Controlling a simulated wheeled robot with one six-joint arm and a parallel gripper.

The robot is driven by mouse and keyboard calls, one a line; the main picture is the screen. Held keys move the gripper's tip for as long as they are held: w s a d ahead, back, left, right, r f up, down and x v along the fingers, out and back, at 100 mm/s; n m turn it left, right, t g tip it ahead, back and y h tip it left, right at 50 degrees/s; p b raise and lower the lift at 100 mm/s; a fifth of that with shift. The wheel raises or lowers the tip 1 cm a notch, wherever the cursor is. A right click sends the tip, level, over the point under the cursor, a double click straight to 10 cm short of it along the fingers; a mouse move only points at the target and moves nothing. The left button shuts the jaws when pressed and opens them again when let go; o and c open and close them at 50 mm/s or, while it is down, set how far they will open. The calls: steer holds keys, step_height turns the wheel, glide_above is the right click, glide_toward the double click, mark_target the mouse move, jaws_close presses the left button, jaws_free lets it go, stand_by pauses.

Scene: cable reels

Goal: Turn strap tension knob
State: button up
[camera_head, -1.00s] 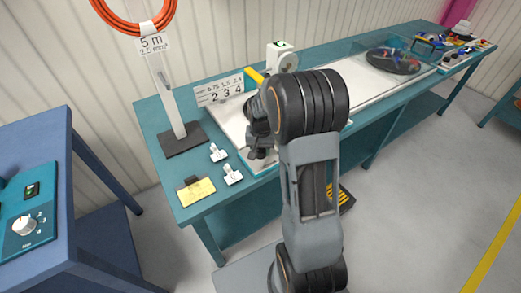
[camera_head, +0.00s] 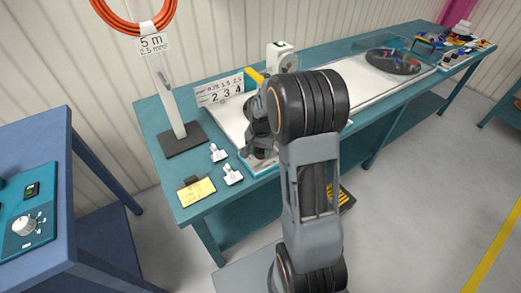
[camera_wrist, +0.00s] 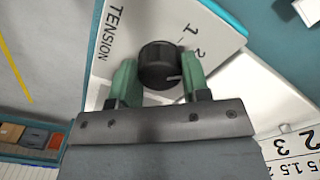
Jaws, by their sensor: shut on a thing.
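The strap tension knob is a round black ridged knob (camera_wrist: 159,63) with a light pointer line, on a white panel (camera_wrist: 218,30) marked TENSION in the wrist view. Numbers 1 and 2 show beside it; other marks are hidden. My gripper (camera_wrist: 158,78) has green fingers on both sides of the knob and is shut on it. The pointer line faces right in the wrist view, toward the right finger. In the head view my gripper (camera_head: 259,148) is mostly hidden behind my arm at the front left of the bench, and the knob is hidden there.
A number card (camera_head: 219,91) stands behind the gripper on the teal bench (camera_head: 154,122). Two white clips (camera_head: 232,175), a yellow pad (camera_head: 196,191) and a post with a dark base (camera_head: 184,140) are to the left. A blue cabinet (camera_head: 62,150) with another dial stands at far left.

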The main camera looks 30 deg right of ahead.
mark_target(260, 150)
steer(key=o, duration=0.9)
step_height(260, 150, up, 14)
steer(key=shift+f, duration=0.1)
stand_by(0.6)
